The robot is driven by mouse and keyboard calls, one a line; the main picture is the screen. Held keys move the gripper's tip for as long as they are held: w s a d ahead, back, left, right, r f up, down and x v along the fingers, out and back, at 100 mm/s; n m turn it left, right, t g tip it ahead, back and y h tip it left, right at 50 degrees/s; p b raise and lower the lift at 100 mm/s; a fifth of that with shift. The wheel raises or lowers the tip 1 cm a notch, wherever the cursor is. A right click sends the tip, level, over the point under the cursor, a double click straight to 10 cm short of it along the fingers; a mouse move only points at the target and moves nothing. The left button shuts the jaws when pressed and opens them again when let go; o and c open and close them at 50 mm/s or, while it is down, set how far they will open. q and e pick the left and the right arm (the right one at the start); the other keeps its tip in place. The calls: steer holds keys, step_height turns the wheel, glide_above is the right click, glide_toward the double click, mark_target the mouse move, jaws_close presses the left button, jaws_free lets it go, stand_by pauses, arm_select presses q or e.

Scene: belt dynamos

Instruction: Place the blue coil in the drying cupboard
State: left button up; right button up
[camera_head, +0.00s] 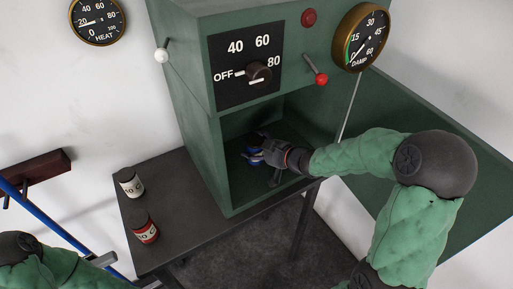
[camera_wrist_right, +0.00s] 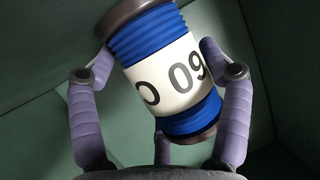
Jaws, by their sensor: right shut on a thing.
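The blue coil (camera_wrist_right: 150,45) has dark end caps and a white label reading "09". My right gripper (camera_wrist_right: 155,80) is shut on it, with fingers on both sides, and the coil looks tilted in the wrist view. In the head view my right gripper (camera_head: 266,158) reaches into the open front of the green drying cupboard (camera_head: 230,195). The coil (camera_head: 252,153) shows there as a small patch of blue beyond the fingers, inside the cavity. Whether it touches the cupboard floor I cannot tell. My left gripper (camera_head: 128,272) is low at the left, partly cut off by the frame edge.
A dark table (camera_head: 185,180) stands under the cupboard. Two labelled spools, one dark (camera_head: 130,183) and one red (camera_head: 143,228), stand on its left part. The cupboard front has an OFF-40-60-80 dial (camera_head: 258,73), a red-knobbed lever (camera_head: 318,76) and a damp gauge (camera_head: 361,38).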

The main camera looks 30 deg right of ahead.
steer(key=o, duration=1.3)
steer(key=shift+f, duration=0.1)
steer(key=shift+c, duration=0.2)
steer(key=shift+r, duration=0.25)
steer(key=shift+s+d+r+p, duration=0.15)
steer(key=shift+s+p, duration=0.15)
steer(key=p+v, duration=0.4)
steer(key=v, duration=0.7)
steer(key=shift+p, duration=0.4)
steer(key=shift+s, duration=0.15)
